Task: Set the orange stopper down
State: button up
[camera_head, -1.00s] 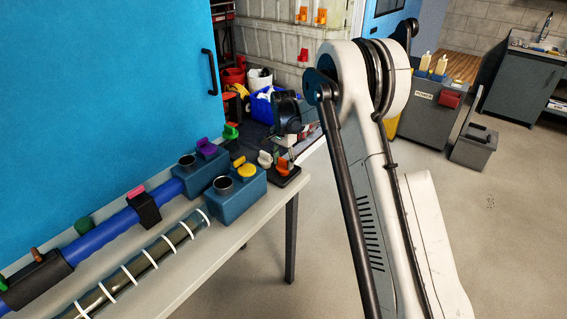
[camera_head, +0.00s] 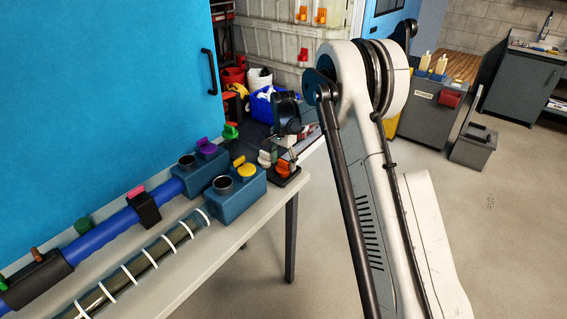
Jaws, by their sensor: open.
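The orange stopper (camera_head: 287,168) is on a small dark base at the right end of the workbench. A white stopper or pale part (camera_head: 265,159) is just left of it. My gripper (camera_head: 279,153) points down beside and just above the orange stopper. Its jaws are open, with the orange stopper next to the fingers. The fingers are small and partly overlap the parts behind them, so I cannot tell whether they touch the stopper.
Two blue boxes with round openings (camera_head: 238,198) stand left of the gripper, with yellow and purple stoppers on top. A blue duct (camera_head: 100,236) and a clear ringed tube (camera_head: 140,264) lie along the bench (camera_head: 226,240).

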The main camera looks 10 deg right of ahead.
aim_at(284, 161)
notch_tip(284, 161, up, 12)
jog(key=s+r+n+t, duration=0.2)
jog(key=s+r, duration=0.7)
jog(key=r, duration=0.1)
jog(key=s+r+n+t, duration=0.2)
jog(key=s+r+n, duration=0.1)
jog(key=s, duration=0.9)
jog(key=s+r+n+t, duration=0.1)
jog(key=s+r+n, duration=0.15)
jog(key=s, duration=0.95)
jog(key=s+f+n+t, duration=0.2)
jog(key=s+f, duration=0.2)
jog(key=s, duration=0.8)
jog(key=shift+f+n, duration=0.35)
jog(key=shift+f+b, duration=0.3)
jog(key=shift+b, duration=0.2)
